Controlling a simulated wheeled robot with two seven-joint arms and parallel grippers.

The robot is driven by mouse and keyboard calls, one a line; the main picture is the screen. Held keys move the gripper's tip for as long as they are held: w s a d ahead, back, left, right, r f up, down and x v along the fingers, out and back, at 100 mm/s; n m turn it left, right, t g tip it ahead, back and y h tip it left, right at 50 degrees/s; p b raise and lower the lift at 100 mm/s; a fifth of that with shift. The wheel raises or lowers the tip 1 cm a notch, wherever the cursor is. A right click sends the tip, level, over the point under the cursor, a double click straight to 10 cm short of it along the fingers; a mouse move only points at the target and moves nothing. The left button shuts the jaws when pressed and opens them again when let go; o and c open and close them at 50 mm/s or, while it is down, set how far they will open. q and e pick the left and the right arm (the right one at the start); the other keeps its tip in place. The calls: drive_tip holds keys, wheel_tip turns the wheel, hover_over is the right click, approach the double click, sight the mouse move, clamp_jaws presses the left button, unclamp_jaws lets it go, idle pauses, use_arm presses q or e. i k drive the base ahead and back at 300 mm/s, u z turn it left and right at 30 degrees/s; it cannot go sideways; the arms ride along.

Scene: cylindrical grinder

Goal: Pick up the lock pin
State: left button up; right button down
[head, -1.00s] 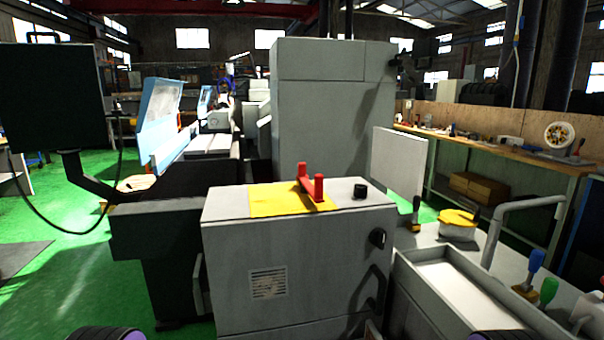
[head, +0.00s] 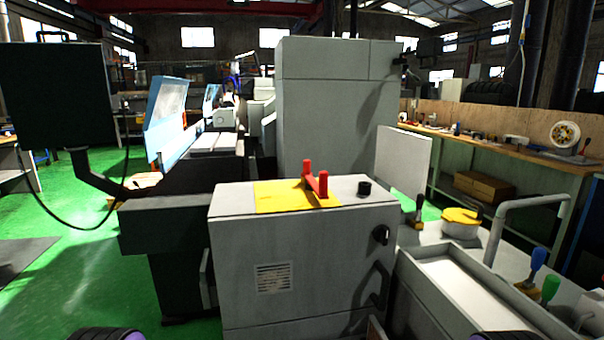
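A red part (head: 316,182) with two raised ends stands on a yellow plate (head: 272,197) on top of the grey cabinet in the middle of the head view. It may be the lock pin, but I cannot tell for sure. No other thing that is clearly a lock pin shows. Neither of my grippers is in view. Only dark rounded parts of my own arms show at the bottom edge, well apart from the red part.
The grey cabinet (head: 335,270) stands close in front, with a black knob (head: 364,188) on top. A white tray (head: 465,290) and a yellow-lidded pot (head: 461,222) are to its right. A dark screen box (head: 55,95) hangs at the left. Green floor is free at the lower left.

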sight(307, 164)
drive_tip(key=k, duration=0.4)
drive_tip(key=u, duration=1.15)
drive_tip(key=i, duration=1)
drive_tip(key=z, duration=1.15)
